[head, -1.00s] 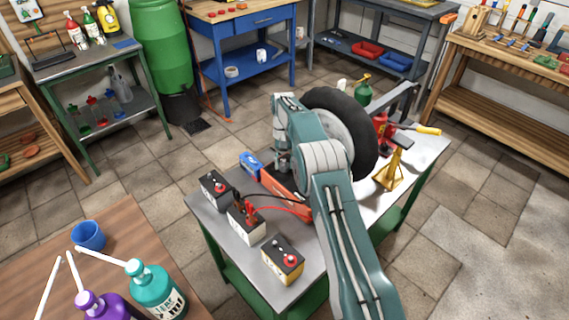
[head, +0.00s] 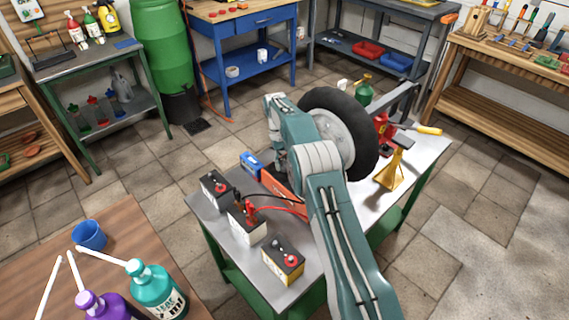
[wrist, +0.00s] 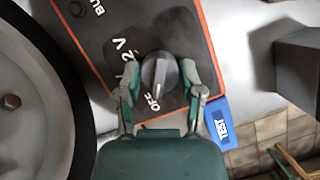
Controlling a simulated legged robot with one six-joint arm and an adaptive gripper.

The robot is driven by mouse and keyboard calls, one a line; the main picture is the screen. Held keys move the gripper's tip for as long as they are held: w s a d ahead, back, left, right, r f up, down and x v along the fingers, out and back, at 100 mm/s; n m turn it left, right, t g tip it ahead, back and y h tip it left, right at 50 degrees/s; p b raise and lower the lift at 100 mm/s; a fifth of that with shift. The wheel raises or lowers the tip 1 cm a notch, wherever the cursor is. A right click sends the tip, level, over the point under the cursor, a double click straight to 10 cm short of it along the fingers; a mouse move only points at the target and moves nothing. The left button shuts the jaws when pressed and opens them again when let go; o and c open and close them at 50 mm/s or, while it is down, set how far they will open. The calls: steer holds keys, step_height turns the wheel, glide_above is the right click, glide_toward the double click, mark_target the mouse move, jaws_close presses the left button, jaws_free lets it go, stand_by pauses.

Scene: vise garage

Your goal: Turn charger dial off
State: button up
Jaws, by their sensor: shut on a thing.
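The charger (head: 283,186) is an orange-red box with a dark panel, standing on the metal table behind the batteries. In the wrist view its panel (wrist: 112,22) fills the upper middle, with the marks "OFF" and what looks like "12 V". The grey charger dial (wrist: 158,74) sits near the panel's lower end, and "OFF" shows just below it. My gripper (wrist: 161,80) is shut on the dial, one finger on each side. The dial's exact pointing direction is hard to tell. In the head view my arm hides the dial and most of the gripper.
Several batteries (head: 284,262) stand at the table's near-left edge, with red and black cables running to the charger. A tyre (head: 350,130) stands close right of my wrist. A blue tester (head: 250,163) lies beside the charger. A yellow stand (head: 391,170) is farther right.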

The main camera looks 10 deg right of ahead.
steer(key=o, duration=1.2)
steer(key=shift+w, duration=0.1)
steer(key=shift+c, duration=0.2)
step_height(320, 180, up, 10)
steer(key=shift+a+f, duration=0.1)
